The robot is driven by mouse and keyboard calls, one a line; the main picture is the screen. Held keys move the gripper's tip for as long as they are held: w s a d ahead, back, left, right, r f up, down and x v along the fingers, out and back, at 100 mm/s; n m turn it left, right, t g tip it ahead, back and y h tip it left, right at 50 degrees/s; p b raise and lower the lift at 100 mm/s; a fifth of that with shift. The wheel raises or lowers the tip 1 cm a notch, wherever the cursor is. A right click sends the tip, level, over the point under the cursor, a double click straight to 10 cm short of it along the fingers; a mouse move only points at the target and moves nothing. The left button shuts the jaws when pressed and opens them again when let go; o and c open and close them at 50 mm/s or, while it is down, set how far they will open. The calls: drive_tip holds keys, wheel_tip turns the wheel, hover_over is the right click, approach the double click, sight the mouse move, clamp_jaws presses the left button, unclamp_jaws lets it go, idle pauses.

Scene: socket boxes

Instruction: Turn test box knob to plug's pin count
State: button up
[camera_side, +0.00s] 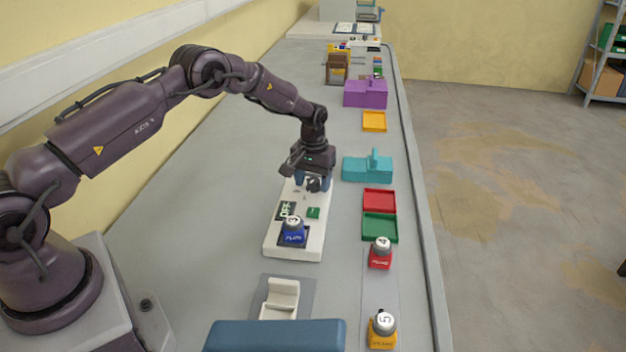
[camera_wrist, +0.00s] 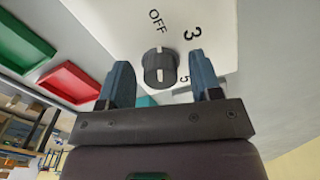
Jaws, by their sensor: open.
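The white test box (camera_side: 312,236) lies on the bench below my gripper (camera_side: 312,182). A blue plug (camera_side: 293,236) sits upright on its near end, with a white cap that appears to read 3. The dark round knob (camera_wrist: 160,70) stands between my two open fingers (camera_wrist: 160,62) in the wrist view, with no clear contact. Its white mark appears to point toward the OFF label (camera_wrist: 157,18). The labels 3 (camera_wrist: 192,33) and 5 (camera_wrist: 184,79) also show; the rest of the dial is hidden. A dark panel (camera_side: 286,210) on the box appears to read OFF.
A red plug marked 4 (camera_side: 380,255) and a yellow plug marked 5 (camera_side: 382,330) stand to the right. Red (camera_side: 379,200) and green (camera_side: 380,228) trays, a teal block (camera_side: 367,170) and a purple block (camera_side: 365,95) line the right side. A white holder (camera_side: 280,300) is nearer.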

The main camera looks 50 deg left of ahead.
drive_tip(key=c, duration=0.9)
drive_tip(key=shift+c, duration=0.2)
drive_tip(key=shift+m, duration=0.4)
drive_tip(key=m, duration=0.3)
drive_tip(key=shift+m, duration=0.4)
drive_tip(key=shift+a+m, duration=0.1)
drive_tip(key=shift+m, duration=2)
drive_tip(key=o, duration=0.9)
